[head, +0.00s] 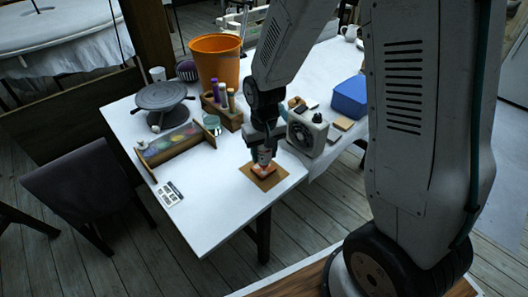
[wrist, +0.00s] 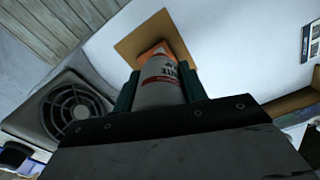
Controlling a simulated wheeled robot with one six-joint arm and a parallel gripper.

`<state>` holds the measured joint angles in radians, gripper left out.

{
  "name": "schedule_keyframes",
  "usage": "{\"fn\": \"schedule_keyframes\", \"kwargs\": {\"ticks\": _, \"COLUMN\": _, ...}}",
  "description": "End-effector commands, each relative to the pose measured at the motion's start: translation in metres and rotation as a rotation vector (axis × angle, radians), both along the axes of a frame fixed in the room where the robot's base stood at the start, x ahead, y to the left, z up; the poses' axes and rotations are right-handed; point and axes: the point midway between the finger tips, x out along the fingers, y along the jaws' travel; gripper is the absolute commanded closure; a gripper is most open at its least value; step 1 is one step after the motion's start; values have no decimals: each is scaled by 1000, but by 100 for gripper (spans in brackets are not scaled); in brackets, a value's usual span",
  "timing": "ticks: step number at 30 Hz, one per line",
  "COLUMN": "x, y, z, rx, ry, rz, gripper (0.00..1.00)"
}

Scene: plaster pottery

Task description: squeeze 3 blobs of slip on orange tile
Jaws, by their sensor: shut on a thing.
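My gripper (wrist: 160,88) is shut on a pale bottle (wrist: 162,68) with dark and red lettering, seen in the wrist view between the two green fingers. In the head view my gripper (head: 264,158) hangs over the table's near right corner. The orange tile (wrist: 156,50) lies on a brown square board (wrist: 135,45), just past the bottle's end. In the head view the tile (head: 265,170) shows on the board (head: 256,181) under my gripper. The bottle's tip hides part of the tile. I cannot tell whether tip and tile touch, and I see no clear blobs.
A grey fan heater (head: 307,133) stands close right of my gripper. A wooden caddy with bottles (head: 222,113), a wooden rack (head: 175,147), a turntable (head: 161,97) and an orange bucket (head: 214,62) stand behind and left. The table's front left is clear apart from a printed card (head: 170,193).

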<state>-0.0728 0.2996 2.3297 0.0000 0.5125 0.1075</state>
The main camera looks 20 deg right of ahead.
Motion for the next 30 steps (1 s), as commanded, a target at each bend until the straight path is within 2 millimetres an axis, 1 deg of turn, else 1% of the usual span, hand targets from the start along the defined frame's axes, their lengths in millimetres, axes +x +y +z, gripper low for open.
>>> {"fn": "schedule_keyframes", "kwargs": {"ticks": 8, "x": 0, "y": 0, "z": 3, "rx": 0, "ry": -2, "rz": 0, "gripper": 64}}
{"fn": "schedule_keyframes", "kwargs": {"ticks": 18, "x": 1, "y": 0, "z": 34, "rx": 0, "ry": -3, "rz": 0, "gripper": 64}}
{"fn": "schedule_keyframes", "kwargs": {"ticks": 21, "x": 0, "y": 0, "z": 39, "rx": 0, "ry": 0, "rz": 0, "gripper": 64}}
{"fn": "schedule_keyframes", "kwargs": {"ticks": 30, "x": 0, "y": 0, "z": 40, "rx": 0, "ry": 0, "rz": 0, "gripper": 64}}
